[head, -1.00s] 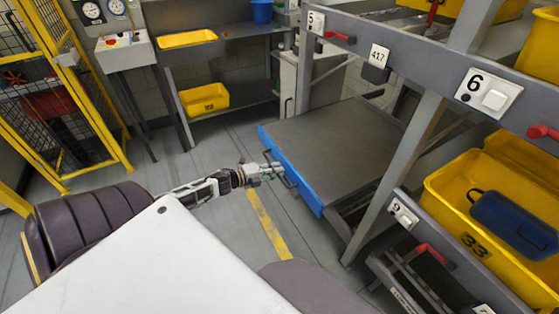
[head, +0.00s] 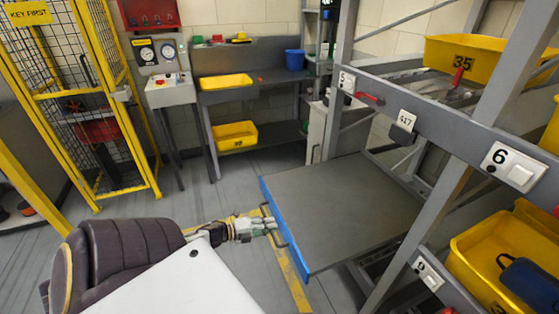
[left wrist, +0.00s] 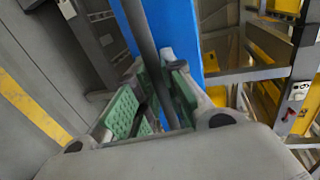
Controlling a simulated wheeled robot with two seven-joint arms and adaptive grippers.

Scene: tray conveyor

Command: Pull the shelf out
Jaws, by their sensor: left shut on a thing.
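The shelf is a wide grey slab (head: 345,205) with a blue front edge (head: 290,236). It sticks out from the rack below the 417 plate. A dark bar handle (head: 284,242) is fixed to the blue front. My left gripper (head: 270,226) is shut on this handle. In the left wrist view the dark bar (left wrist: 143,40) runs between the green-padded fingers (left wrist: 155,98), with the blue front (left wrist: 178,30) close behind it. My right gripper is not in view.
The grey rack (head: 450,130) holds yellow bins (head: 465,58) at the right. A bench (head: 265,78) with yellow trays stands at the back. A yellow mesh cage (head: 80,90) is at the left. The floor left of the shelf is clear, with a yellow line (head: 292,278).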

